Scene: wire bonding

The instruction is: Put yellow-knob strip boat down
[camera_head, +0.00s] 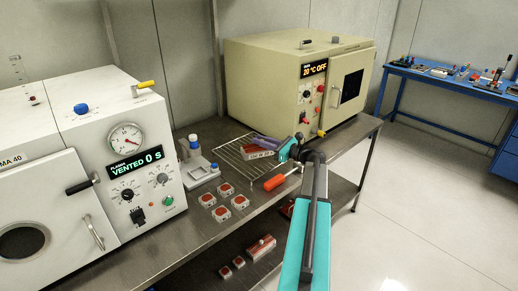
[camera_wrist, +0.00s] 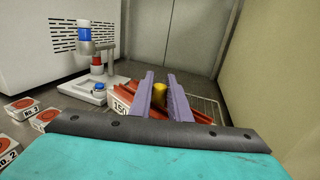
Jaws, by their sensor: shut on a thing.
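The strip boat (camera_head: 259,154) carries dark red strips and a white label, at the wire rack on the bench. It also shows in the wrist view (camera_wrist: 121,106), with its yellow knob (camera_wrist: 159,96) between my fingers. My gripper (camera_head: 266,141) reaches in from the right with purple fingers, shut on the knob. The fingers also show in the wrist view (camera_wrist: 161,80). The fingers hide part of the boat. I cannot tell whether its underside touches the rack.
The wire rack (camera_head: 228,152) lies before the beige oven (camera_head: 270,81), whose door is shut. A red-handled tool (camera_head: 276,181) lies in front. A small stand with a blue-topped bottle (camera_head: 196,168) and several numbered red-and-white blocks (camera_head: 222,213) are left. The white plasma machine (camera_head: 110,130) stands further left.

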